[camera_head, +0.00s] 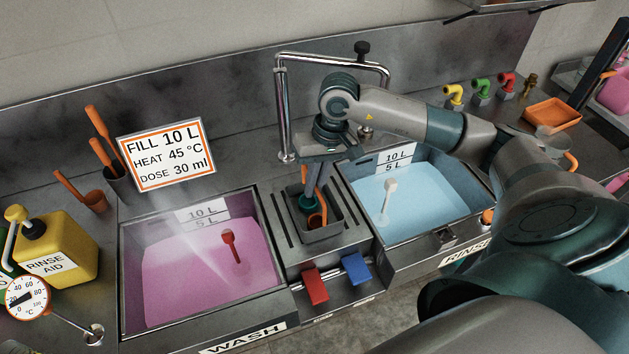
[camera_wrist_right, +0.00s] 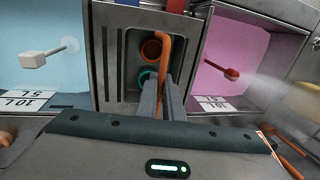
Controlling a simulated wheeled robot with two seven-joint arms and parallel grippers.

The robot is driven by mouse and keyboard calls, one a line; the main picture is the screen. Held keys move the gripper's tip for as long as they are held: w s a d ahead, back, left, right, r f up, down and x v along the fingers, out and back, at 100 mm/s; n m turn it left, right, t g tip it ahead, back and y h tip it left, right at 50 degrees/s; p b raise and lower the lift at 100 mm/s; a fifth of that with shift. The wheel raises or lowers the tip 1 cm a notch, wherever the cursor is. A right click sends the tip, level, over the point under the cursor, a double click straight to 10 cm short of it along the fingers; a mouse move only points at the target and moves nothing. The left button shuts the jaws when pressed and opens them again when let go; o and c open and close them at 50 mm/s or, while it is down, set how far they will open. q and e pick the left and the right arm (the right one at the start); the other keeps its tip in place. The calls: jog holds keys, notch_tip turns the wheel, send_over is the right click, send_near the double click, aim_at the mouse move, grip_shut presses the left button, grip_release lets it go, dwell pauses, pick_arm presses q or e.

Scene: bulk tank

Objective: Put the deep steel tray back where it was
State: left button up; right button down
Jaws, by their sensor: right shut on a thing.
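The deep steel tray (camera_head: 323,236) sits upright in the strip between the two tanks, with an orange ladle (camera_head: 316,219) and a teal cup (camera_head: 307,203) inside. It also shows in the wrist view (camera_wrist_right: 125,72), where the orange handle (camera_wrist_right: 164,50) rises close to the fingers. My right gripper (camera_head: 309,185) points down at the tray's far side. Its fingers (camera_wrist_right: 163,88) are shut on the tray's far wall, partly hidden by the gripper body. Whether the tray's bottom touches the surface below is hidden. My left gripper is out of view.
The pink wash tank (camera_head: 205,262) is on the left and the blue rinse tank (camera_head: 425,195) on the right. A tall bent steel pipe (camera_head: 281,110) stands behind my right gripper. Red (camera_head: 315,286) and blue (camera_head: 357,268) levers stick out in front of the tray.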

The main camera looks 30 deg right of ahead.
jog(key=shift+f, duration=0.15)
jog(key=c, duration=1.9)
grip_release()
jog(key=shift+r, duration=0.25)
notch_tip(320, 180, up, 12)
jog(key=d+b, duration=0.2)
jog(key=b, duration=0.3)
jog(key=shift+s+d+f, duration=0.15)
jog(key=shift+s, duration=0.15)
jog(key=shift+f, duration=0.1)
